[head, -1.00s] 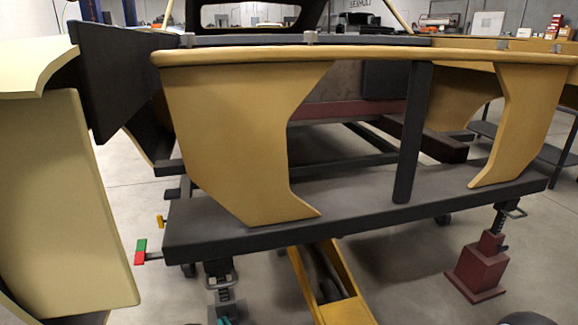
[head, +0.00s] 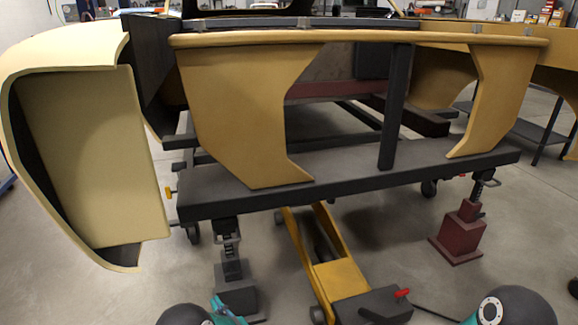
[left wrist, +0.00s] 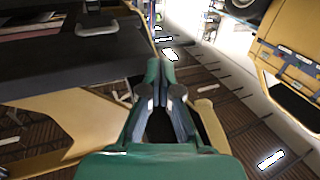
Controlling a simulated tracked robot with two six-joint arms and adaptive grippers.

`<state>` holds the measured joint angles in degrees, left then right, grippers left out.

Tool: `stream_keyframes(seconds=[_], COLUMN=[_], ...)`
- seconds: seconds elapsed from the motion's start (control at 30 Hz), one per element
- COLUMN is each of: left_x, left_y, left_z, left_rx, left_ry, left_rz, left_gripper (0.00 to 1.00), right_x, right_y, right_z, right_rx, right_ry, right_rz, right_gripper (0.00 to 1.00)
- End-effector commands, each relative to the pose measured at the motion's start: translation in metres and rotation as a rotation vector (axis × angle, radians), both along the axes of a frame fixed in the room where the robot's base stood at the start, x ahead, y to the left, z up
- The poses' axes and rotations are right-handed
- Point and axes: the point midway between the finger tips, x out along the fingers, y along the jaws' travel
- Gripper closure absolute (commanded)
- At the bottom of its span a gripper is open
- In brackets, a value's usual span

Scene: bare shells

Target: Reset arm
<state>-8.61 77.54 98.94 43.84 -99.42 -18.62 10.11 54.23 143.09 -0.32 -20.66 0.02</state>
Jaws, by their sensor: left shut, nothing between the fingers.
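My left gripper (left wrist: 160,70) is teal and shows in the left wrist view, with its two fingers shut together at the tips and nothing held. Dark panels and tan shell parts lie beyond it. In the head view, dark rounded and teal parts of my arms show at the bottom edge, and the fingers cannot be made out there. My right gripper is not seen.
A tan car body shell (head: 245,120) rests on a dark frame (head: 350,178). A curved cream panel (head: 90,160) stands at left. A yellow floor jack (head: 335,275) and a dark red stand (head: 460,232) are below.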

Motion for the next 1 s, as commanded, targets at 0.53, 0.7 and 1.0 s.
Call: stream_keyframes(seconds=[0.53, 0.7, 1.0], left_x=[-0.005, -0.015, -0.075], left_y=[0.063, 0.078, 0.049], left_z=[0.141, 0.187, 0.217], left_rx=[-0.015, -0.096, -0.387], left_ry=[0.026, 0.139, 0.496], left_rz=[0.057, -0.023, -0.280], left_gripper=[1.00, 1.00, 1.00], right_x=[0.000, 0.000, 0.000], right_y=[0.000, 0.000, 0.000], right_z=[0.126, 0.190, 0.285], right_rx=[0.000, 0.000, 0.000], right_ry=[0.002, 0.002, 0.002], right_rz=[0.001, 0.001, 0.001], right_gripper=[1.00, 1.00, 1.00])
